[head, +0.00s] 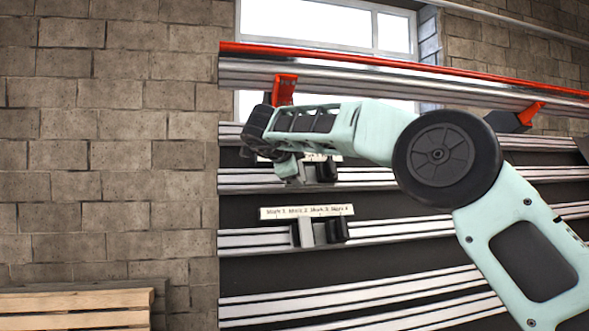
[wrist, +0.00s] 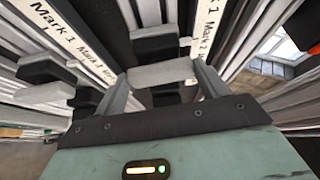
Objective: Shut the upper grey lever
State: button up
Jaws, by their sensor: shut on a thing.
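The upper grey lever (wrist: 160,74) shows in the wrist view as a light grey bar between my two fingers. My gripper (wrist: 163,77) is shut on it, with a finger against each end. Black blocks stand on either side of the bar, one beyond it (wrist: 155,43) and one nearer my palm. In the head view my gripper (head: 288,167) is at the upper rail, and my arm hides most of this lever. A second, lower grey lever (head: 306,233) sits between black blocks on the rail below, and it also shows in the wrist view (wrist: 45,92).
A label strip (head: 303,212) with Mark positions runs above the lower lever; another (wrist: 205,25) runs beside the upper lever. A red-topped rail (head: 400,66) with red brackets (head: 285,88) crosses above my arm. A slatted wooden pallet (head: 75,308) is at lower left.

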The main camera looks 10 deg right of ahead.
jog(key=shift+m+g, duration=0.3)
jog(key=shift+m, duration=0.2)
jog(key=o, duration=0.7)
jog(key=b+v, duration=0.4)
jog(key=v, duration=1.3)
jog(key=shift+r, duration=0.15)
jog(key=shift+s, duration=0.1)
